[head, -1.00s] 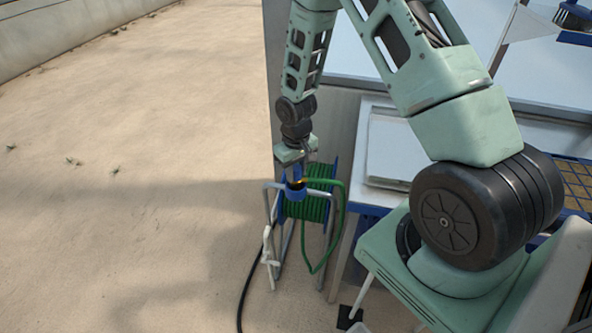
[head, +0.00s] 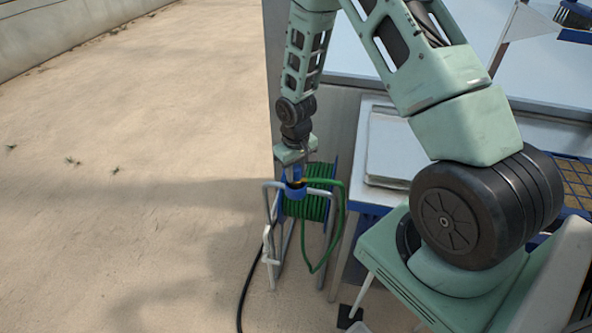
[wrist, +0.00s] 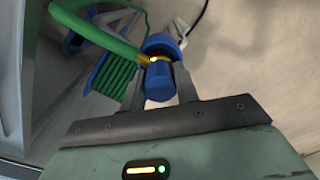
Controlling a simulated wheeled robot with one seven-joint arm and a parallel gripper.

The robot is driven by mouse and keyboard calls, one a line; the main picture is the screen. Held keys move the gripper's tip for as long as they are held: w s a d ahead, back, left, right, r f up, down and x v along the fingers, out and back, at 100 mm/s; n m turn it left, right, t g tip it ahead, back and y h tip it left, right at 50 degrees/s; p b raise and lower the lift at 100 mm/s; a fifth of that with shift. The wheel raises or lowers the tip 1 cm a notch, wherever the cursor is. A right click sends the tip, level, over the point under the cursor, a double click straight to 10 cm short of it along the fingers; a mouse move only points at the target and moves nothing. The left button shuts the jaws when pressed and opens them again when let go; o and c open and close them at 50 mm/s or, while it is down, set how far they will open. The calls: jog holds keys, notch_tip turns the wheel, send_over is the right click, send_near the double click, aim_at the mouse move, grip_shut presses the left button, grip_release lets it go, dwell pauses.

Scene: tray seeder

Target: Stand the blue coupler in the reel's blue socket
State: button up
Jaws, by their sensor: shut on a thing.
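My gripper (head: 294,168) points down over the reel and is shut on the blue coupler (wrist: 159,82). In the wrist view the coupler is a short blue cylinder between the two fingers, with a brass fitting joining it to the green hose (wrist: 95,27). The coupler also shows in the head view (head: 293,175), looking roughly upright. The blue socket (head: 294,194) is a round cup on the reel's front. Its rim shows behind the coupler in the wrist view (wrist: 158,40). The coupler's lower end is at the socket's mouth; how deep it sits is hidden.
The reel (head: 334,178) has blue flanges, wound green hose and a grey tube frame (head: 275,275). A green hose loop hangs at its right. A black hose (head: 243,295) runs over the sandy ground. A white-topped bench (head: 385,150) stands close right; open ground lies left.

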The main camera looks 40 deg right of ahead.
jog(key=shift+f, duration=0.35)
jog(key=o, duration=0.8)
jog(key=shift+r, duration=0.1)
jog(key=shift+r+p, duration=4.05)
jog(key=shift+r, duration=1.4)
jog(key=shift+a, duration=0.1)
